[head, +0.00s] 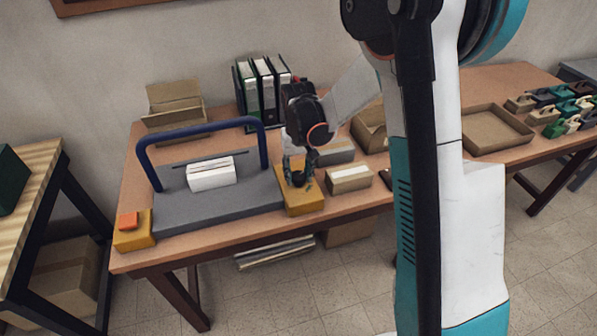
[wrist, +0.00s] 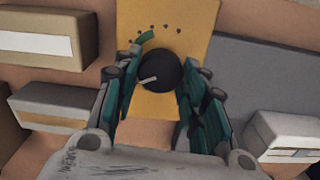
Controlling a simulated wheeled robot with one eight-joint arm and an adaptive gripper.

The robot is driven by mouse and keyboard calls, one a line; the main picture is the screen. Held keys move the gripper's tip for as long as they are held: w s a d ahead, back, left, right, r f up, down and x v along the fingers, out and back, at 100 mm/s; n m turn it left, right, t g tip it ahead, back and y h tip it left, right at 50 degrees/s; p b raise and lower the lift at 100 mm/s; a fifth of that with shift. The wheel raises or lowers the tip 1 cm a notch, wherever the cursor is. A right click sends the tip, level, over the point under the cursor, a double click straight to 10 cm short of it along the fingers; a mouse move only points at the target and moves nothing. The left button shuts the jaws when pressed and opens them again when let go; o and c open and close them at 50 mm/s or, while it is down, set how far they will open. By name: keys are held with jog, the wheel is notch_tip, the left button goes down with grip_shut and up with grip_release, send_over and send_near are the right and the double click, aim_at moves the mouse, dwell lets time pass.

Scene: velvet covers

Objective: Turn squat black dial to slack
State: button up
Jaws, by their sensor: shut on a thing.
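The squat black dial (wrist: 160,73) sits on a yellow block (wrist: 180,25), which also shows in the head view (head: 303,204) at the right end of a grey machine bed. A pale pointer line on the dial aims to the lower left in the wrist view. Several small dark marks and a green arc lie on the yellow face beyond the dial. My gripper (wrist: 157,80) has its teal fingers on both sides of the dial and is shut on it. In the head view, my gripper (head: 300,170) covers most of the dial.
The grey bed (head: 220,210) has a blue bar (head: 200,128) arching over it and a white stack (head: 211,173) on it. Small boxes (head: 349,179) stand right of the yellow block. Black binders (head: 262,85) stand behind.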

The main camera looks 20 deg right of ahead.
aim_at(298, 175)
jog(key=n, duration=0.6)
jog(key=shift+n, duration=0.3)
jog(key=n, duration=0.5)
jog(key=shift+a+n, duration=0.1)
jog(key=shift+n, duration=0.2)
jog(key=o, duration=1.1)
jog(key=shift+c, duration=0.2)
jog(key=shift+r, duration=0.1)
notch_tip(298, 175, up, 12)
